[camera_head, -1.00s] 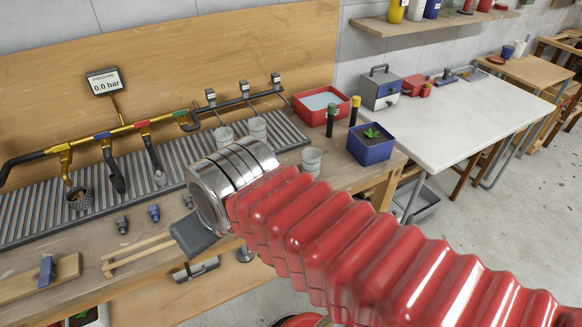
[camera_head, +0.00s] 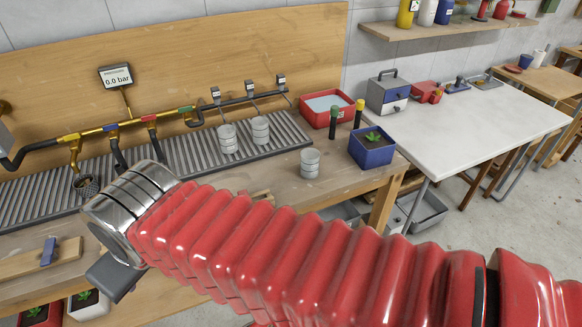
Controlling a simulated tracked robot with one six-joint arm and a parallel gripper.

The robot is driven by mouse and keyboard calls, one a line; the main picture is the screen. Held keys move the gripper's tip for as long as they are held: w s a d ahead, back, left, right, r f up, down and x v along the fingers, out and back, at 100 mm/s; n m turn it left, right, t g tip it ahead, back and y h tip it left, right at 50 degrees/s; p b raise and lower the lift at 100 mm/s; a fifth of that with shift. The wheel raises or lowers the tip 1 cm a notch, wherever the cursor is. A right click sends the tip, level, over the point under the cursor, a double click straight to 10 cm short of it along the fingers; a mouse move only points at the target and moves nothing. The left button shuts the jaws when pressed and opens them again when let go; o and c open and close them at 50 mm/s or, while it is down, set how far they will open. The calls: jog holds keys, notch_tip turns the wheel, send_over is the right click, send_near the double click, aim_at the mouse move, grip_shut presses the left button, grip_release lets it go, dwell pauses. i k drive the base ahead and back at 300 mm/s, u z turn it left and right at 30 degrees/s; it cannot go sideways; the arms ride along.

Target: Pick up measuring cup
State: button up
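Three grey ringed cups that look like measuring cups are in view. One cup (camera_head: 310,164) stands upright on the wooden bench near its right end. Two more, a left cup (camera_head: 228,139) and a right cup (camera_head: 260,130), stand on the ribbed metal grate under the taps. My red bellows arm crosses the front and ends in a shiny metal collar at the left. A dark grey part of my gripper (camera_head: 115,276) shows below the collar, left of and well apart from the cups. Its fingertips are not clearly visible, so I cannot tell its opening.
A blue planter (camera_head: 371,148), a red basin (camera_head: 325,109) and two dark bottles with green and yellow tops stand near the bench's right end. Pipes with taps (camera_head: 110,128) run behind the grate. A white table (camera_head: 470,122) stands to the right.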

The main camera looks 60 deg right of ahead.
aim_at(310, 158)
jog(key=u, duration=1.45)
jog(key=k, duration=1.2)
jog(key=z, duration=1.7)
